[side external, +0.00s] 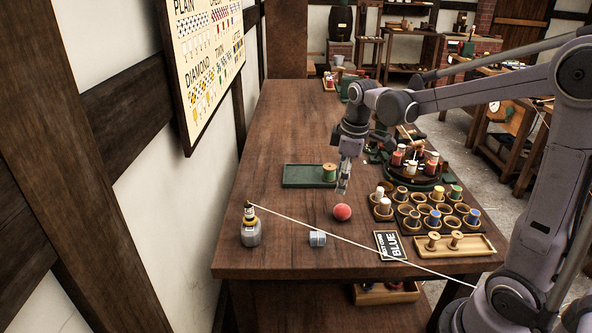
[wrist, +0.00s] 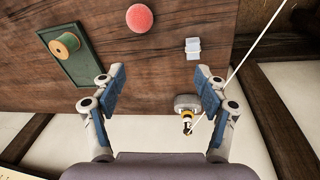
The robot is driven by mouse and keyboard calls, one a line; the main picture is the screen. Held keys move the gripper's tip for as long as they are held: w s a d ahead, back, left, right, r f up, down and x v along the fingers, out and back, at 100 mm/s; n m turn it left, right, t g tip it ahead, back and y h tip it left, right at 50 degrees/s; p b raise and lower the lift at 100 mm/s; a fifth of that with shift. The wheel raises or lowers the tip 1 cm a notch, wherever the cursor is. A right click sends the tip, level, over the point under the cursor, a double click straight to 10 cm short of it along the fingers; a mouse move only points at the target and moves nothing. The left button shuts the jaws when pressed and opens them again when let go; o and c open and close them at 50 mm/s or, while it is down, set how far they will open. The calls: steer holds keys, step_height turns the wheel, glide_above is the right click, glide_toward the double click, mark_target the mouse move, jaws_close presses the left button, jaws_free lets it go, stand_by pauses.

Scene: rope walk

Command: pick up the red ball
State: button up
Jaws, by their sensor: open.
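The red ball (side external: 342,212) sits on the brown wooden table, right of the green tray and behind the small grey-white block. It also shows at the top of the wrist view (wrist: 139,18), beyond my fingertips. My gripper (side external: 343,188) hangs above the table, just behind and above the ball in the side view. In the wrist view my gripper (wrist: 158,90) has its two blue-padded fingers spread wide apart with nothing between them. The ball is apart from the fingers and is not hidden.
A green tray (side external: 294,177) holds a spool (side external: 329,172). A taut white cord (side external: 300,223) runs low across the table front.

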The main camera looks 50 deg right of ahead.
steer(key=n+g, duration=0.2)
glide_above(343, 206)
step_height(343, 206, down, 4)
steer(key=f, duration=0.1)
steer(key=shift+w+d+f+n+y, duration=0.15)
steer(key=shift+w+f+n+y, duration=0.1)
steer(key=shift+f+n+y, duration=0.05)
steer(key=f, duration=1)
steer(key=shift+s+f, duration=0.2)
steer(key=shift+f, duration=0.05)
steer(key=c, duration=1.2)
